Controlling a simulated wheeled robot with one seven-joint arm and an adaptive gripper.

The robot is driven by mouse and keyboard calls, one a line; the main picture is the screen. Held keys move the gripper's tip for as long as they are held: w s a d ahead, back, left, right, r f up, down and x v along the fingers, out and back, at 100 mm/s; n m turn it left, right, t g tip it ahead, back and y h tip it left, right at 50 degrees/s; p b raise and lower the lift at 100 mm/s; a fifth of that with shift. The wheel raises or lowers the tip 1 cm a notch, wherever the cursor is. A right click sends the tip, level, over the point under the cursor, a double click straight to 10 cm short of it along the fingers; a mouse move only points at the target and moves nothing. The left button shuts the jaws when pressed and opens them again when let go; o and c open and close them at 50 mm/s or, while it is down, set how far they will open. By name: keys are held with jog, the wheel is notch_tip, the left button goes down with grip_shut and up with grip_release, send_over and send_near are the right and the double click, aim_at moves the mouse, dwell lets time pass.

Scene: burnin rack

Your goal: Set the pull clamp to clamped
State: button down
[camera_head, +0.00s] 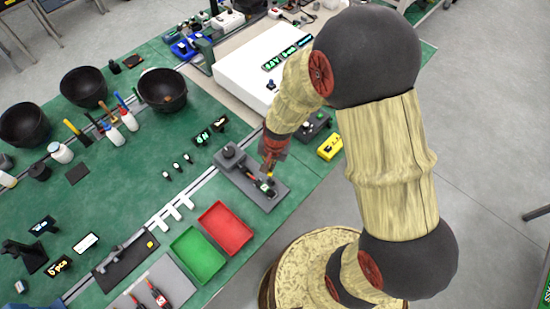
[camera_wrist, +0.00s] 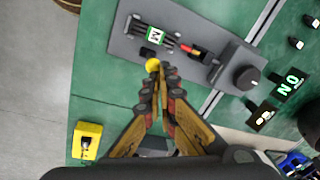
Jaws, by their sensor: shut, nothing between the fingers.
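A grey fixture plate (camera_wrist: 122,42) lies on the green bench; it also shows in the head view (camera_head: 272,203). On it sit a dark clamp mechanism with rods and a white label marked M (camera_wrist: 157,34), a red-handled part with a dark tip (camera_wrist: 192,50), and a grey block with a black knob (camera_wrist: 248,78).
A red tray (camera_head: 226,229) and a green tray (camera_head: 198,255) lie left of the plate. A yellow box (camera_head: 330,147) is near the bench edge. A white instrument (camera_head: 240,75) stands beyond. Black bowls (camera_head: 163,90) are at the far left.

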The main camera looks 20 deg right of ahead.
jog(key=a+p, duration=0.1)
jog(key=p, duration=0.1)
jog(key=s+a+p, duration=0.1)
jog(key=p, duration=0.1)
jog(key=shift+s+a+f, duration=0.1)
jog(key=shift+s+a, duration=0.15)
jog(key=shift+a, duration=0.05)
jog(key=shift+s+a+f+p, duration=0.2)
jog(key=shift+a+p, duration=0.15)
jog(key=shift+p, duration=1)
jog(key=shift+a+f+p, duration=0.1)
jog(key=shift+a+p, duration=0.15)
jog(key=shift+p, duration=0.6)
dwell(0.4)
